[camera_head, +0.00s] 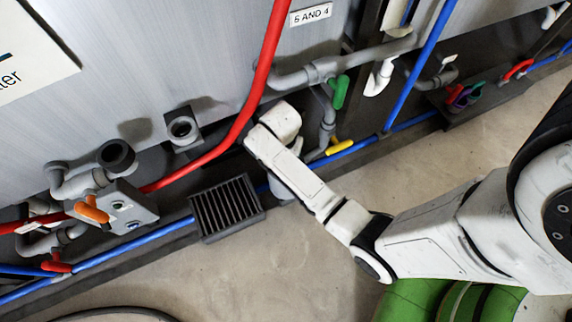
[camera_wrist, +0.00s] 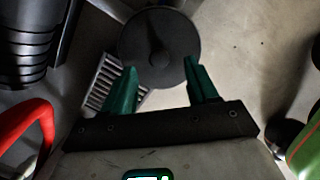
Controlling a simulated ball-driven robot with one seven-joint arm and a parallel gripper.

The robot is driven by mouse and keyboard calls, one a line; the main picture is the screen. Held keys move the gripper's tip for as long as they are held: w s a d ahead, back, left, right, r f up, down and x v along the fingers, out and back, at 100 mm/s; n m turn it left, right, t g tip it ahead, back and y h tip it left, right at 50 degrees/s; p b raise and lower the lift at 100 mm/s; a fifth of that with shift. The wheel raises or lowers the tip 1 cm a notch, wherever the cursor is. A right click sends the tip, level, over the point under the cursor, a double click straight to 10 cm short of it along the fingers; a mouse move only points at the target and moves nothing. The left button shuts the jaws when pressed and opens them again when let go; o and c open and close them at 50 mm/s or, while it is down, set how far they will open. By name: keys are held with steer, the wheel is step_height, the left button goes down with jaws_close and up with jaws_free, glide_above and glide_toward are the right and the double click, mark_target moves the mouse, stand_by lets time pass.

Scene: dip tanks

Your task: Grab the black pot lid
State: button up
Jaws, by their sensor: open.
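The black pot lid (camera_wrist: 158,35) is a dark round disc in the wrist view, at top centre. It lies just beyond my fingertips, and its lower part shows between them. My gripper (camera_wrist: 160,64) has two green fingers spread apart, with nothing visibly clamped between them. The left fingertip overlaps the lid's lower left edge in the picture; the right one is by its lower right edge. I cannot tell whether they touch it. I cannot make out the lid or my fingers in the head view, where my white arm reaches toward the pipes.
A slatted grate (camera_wrist: 103,82) lies left of the lid; a dark vent box (camera_head: 226,208) stands by the wall. A red pipe (camera_head: 262,75), blue pipes (camera_head: 415,65) and valves line the tank wall. Green hoses (camera_head: 410,300) lie at lower right. The concrete floor (camera_head: 250,275) has open room.

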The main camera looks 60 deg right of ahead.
steer(key=f, duration=0.1)
steer(key=f+b, duration=0.2)
steer(key=f, duration=0.1)
steer(key=shift+w+d, duration=0.15)
steer(key=shift+d, duration=0.1)
steer(key=shift+r, duration=0.1)
steer(key=shift+c, duration=0.4)
jaws_close()
